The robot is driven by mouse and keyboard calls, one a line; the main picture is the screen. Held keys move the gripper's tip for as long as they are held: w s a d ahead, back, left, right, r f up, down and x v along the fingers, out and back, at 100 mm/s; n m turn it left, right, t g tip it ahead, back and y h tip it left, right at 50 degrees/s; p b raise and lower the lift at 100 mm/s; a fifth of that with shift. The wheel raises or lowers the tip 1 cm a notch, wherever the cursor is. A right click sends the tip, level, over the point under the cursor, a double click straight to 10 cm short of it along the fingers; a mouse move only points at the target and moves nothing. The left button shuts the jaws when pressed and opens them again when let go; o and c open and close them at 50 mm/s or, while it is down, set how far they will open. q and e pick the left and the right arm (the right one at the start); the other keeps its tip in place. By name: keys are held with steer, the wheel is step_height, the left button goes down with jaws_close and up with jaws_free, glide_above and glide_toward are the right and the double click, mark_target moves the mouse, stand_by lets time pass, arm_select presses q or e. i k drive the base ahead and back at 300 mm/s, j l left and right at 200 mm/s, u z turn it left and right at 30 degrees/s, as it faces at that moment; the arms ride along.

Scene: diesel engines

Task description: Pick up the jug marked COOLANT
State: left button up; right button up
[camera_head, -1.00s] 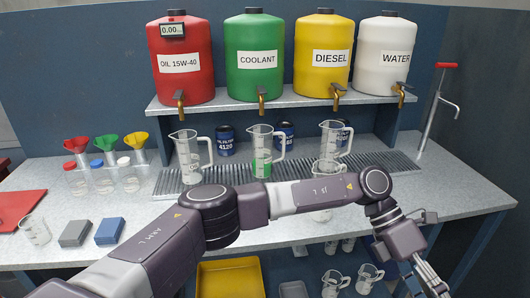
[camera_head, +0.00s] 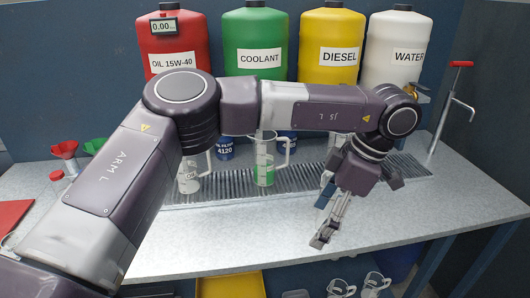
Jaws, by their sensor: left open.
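The green tank (camera_head: 255,75) has a white COOLANT label and stands on the back shelf, its lower part hidden by my left arm. Below it, a clear measuring jug (camera_head: 265,150) holding some green liquid stands upright on the grated strip, its handle on the right. I can read no COOLANT mark on this jug. My left gripper (camera_head: 325,228) is open and empty, pointing down to the right of that jug and apart from it. My right gripper is out of view.
Another clear jug (camera_head: 188,173) stands to the left, partly behind my arm. Red oil (camera_head: 190,40), yellow diesel (camera_head: 330,35) and white water (camera_head: 395,45) tanks line the shelf. A red-handled pump (camera_head: 452,105) stands at right. The front worktop (camera_head: 230,235) is largely clear.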

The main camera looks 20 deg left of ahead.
mark_target(264, 142)
steer(key=i+j, duration=1)
